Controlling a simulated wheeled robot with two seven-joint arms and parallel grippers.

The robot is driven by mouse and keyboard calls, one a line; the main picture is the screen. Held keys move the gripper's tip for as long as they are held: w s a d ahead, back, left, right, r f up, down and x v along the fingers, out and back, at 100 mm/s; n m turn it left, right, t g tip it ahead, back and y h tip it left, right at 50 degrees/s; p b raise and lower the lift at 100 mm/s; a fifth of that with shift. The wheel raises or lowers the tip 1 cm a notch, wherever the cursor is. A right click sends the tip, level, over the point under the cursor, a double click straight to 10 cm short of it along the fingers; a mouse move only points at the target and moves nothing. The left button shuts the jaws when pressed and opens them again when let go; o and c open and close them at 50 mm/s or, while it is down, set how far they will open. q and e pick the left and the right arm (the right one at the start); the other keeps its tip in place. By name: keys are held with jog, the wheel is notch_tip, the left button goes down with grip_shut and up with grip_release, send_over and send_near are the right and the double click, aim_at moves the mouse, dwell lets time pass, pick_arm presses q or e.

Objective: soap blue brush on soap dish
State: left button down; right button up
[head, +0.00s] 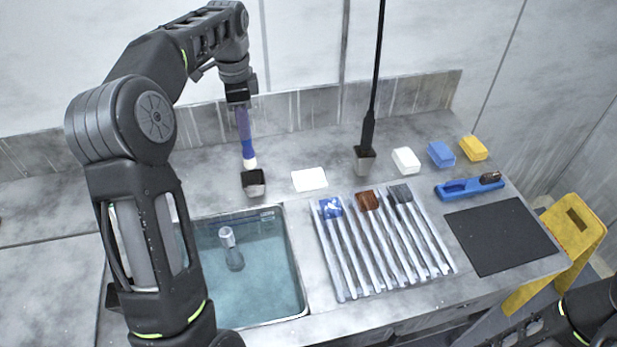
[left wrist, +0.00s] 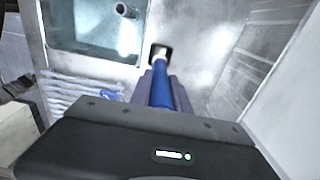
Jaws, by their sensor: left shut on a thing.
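My left gripper (head: 242,115) is shut on the blue brush (head: 248,150) and holds it nearly upright, with its white tip down. The tip is just above or at the mouth of a small dark cup (head: 254,184); I cannot tell whether it touches. In the left wrist view the blue handle (left wrist: 162,92) runs between my fingers towards the dark cup (left wrist: 160,48). A flat white piece (head: 309,179), which looks like the soap dish, lies right of the cup. My right gripper is out of view.
A water-filled sink (head: 292,262) lies in front of the cup. A grooved rack (head: 340,262) holds blue, brown and dark pieces. A black rod (head: 370,125) stands in another cup. White, blue and yellow blocks (head: 473,148) and a dark mat (head: 500,240) are right.

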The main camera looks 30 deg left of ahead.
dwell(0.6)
pick_arm(q)
jog(key=shift+r+t, duration=0.25)
jog(key=shift+t, duration=0.05)
jog(key=shift+s+d+r+p, duration=0.15)
jog(key=shift+d+p, duration=0.1)
jog(key=shift+p, duration=0.05)
jog(key=w+d+f+t+h+p, duration=0.1)
jog(key=w+d+f+t, duration=0.1)
jog(key=w+d, duration=0.4)
jog(key=d+t, duration=0.1)
jog(key=d, duration=0.3)
jog(key=shift+w, duration=0.15)
jog(key=shift+f, duration=0.2)
